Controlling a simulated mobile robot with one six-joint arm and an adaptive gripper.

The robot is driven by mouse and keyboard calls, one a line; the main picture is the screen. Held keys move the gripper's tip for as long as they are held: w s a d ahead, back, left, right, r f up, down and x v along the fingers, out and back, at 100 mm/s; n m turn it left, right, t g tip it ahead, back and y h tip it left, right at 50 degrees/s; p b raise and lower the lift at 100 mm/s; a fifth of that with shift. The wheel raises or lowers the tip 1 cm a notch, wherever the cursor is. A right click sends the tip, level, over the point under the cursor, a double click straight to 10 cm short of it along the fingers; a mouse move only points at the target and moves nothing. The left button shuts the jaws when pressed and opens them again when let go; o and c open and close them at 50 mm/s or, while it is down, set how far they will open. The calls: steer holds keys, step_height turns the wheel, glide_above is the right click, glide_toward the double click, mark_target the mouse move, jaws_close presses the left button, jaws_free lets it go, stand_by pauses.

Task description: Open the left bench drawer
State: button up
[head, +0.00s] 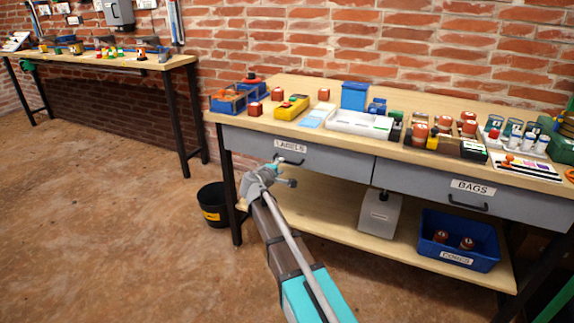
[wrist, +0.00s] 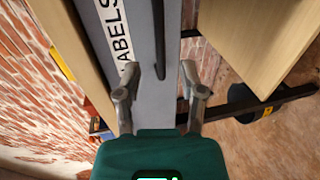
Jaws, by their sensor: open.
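The left bench drawer (head: 250,146) has a grey front with a LABELS sign and looks shut, in line with the right drawer. Its dark bar handle (head: 290,161) sits just below the sign. My gripper (head: 284,174) is in front of this drawer, close to the handle. In the wrist view my gripper (wrist: 160,86) is open and empty, its two fingers apart. The handle (wrist: 158,40) shows there as a dark bar between the lines of the fingers, ahead of them. I cannot tell whether any finger touches the drawer.
The right drawer (head: 435,185) is marked BAGS. The bench top (head: 290,125) carries bins, boxes and jars. A blue crate (head: 458,240) and a pale box (head: 380,215) stand on the lower shelf. A black bucket (head: 213,205) stands left of the bench. The floor in front is clear.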

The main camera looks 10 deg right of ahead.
mark_target(286, 162)
steer(key=shift+b+x, duration=0.55)
steer(key=shift+x, duration=2.55)
steer(key=shift+c, duration=0.3)
jaws_close()
